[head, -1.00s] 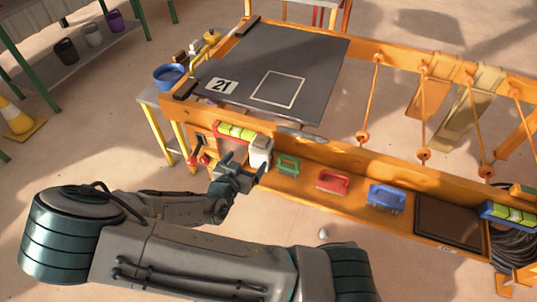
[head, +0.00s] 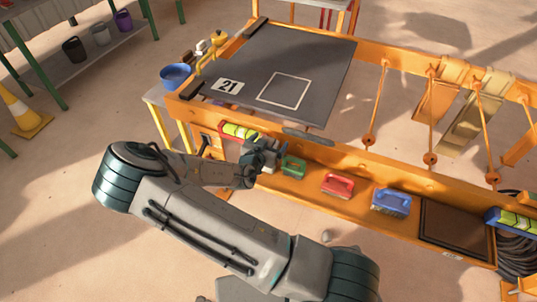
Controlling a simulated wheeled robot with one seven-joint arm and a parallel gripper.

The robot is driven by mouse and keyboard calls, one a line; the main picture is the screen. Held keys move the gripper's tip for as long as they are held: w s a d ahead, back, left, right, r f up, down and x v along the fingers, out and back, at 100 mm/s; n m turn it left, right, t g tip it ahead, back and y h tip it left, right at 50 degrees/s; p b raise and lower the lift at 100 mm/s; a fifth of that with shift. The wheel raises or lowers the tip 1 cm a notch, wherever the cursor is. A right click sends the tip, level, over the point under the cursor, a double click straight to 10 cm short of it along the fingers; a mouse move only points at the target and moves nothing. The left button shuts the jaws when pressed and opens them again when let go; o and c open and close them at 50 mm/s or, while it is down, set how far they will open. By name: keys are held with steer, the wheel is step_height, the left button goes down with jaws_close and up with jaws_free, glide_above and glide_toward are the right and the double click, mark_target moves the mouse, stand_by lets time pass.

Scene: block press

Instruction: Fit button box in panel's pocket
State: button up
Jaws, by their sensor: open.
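My gripper (head: 268,154) is open at the left part of the orange shelf, beside the green-handled block. A small pale grey box, possibly the button box, stood here a second ago; my gripper now covers most of it. I cannot tell whether the fingers are around it or touching it. The orange panel (head: 330,158) runs along the bench front. A dark opening (head: 207,141) at its left end may be the pocket, but it is too small to be sure.
A grey plate marked 21 (head: 305,65) covers the bench top.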

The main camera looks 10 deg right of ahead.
steer(key=shift+w, duration=0.15)
steer(key=c, duration=1.4)
step_height(320, 180, up, 11)
steer(key=shift+f+p, duration=0.15)
steer(key=shift+p, duration=0.55)
steer(key=shift+c, duration=0.2)
step_height(320, 180, up, 14)
steer(key=s+n+t+y+p, duration=0.2)
steer(key=n+y+p, duration=0.2)
steer(key=p, duration=0.3)
step_height(320, 180, down, 11)
steer(key=w+n+y, duration=0.3)
steer(key=y, duration=0.2)
steer(key=shift+t, duration=0.4)
steer(key=v, duration=0.5)
steer(key=shift+a, duration=0.3)
